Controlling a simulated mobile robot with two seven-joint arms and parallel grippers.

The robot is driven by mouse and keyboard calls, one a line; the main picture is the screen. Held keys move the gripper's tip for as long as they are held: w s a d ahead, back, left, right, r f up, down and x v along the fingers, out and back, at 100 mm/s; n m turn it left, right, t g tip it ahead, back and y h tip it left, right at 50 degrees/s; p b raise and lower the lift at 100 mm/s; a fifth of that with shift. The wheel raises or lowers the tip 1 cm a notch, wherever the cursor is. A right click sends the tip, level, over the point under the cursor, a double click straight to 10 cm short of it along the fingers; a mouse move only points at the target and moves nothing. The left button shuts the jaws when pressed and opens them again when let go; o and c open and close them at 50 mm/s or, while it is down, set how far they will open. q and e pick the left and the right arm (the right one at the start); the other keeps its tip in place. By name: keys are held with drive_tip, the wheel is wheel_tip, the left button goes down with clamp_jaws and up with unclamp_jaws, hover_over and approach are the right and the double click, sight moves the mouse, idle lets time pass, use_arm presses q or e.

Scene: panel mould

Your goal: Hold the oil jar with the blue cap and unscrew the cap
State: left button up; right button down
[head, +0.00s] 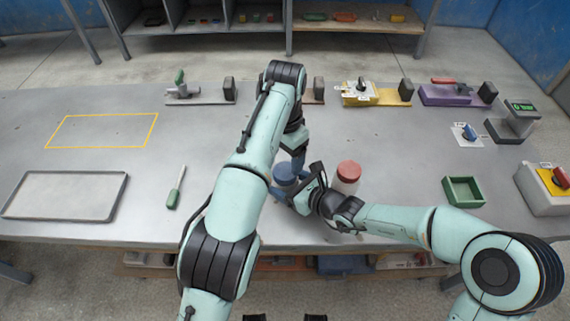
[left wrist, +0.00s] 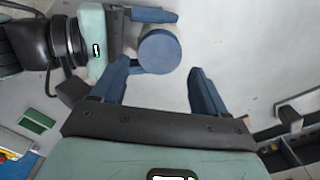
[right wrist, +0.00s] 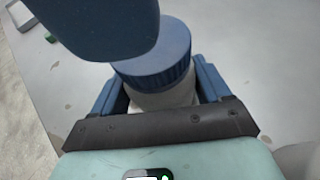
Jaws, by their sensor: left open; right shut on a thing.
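The oil jar's round blue cap (head: 285,172) shows at the front middle of the table. It is seen from above in the left wrist view (left wrist: 160,48). In the right wrist view the cap (right wrist: 158,60) sits on the pale jar body (right wrist: 165,98). My right gripper (right wrist: 160,88) is shut on the jar body below the cap, one finger on each side. My left gripper (left wrist: 157,68) is open and empty, pointing down near the cap; the cap lies beyond its fingertips in its wrist view. One of its fingers hides part of the cap in the right wrist view.
A jar with a red cap (head: 348,172) stands close to my right gripper. A green tray (head: 463,191) is to the right. A green-handled screwdriver (head: 176,188) and a grey tray (head: 66,195) are to the left. Fixtures line the back.

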sight(285, 170)
use_arm(q)
drive_tip(key=shift+f, duration=2.35)
drive_tip(key=c, duration=0.9)
drive_tip(key=n, duration=0.6)
drive_tip(key=shift+n, duration=0.3)
drive_tip(key=n, duration=0.5)
drive_tip(key=shift+r, duration=0.25)
drive_tip(key=shift+r, duration=0.9)
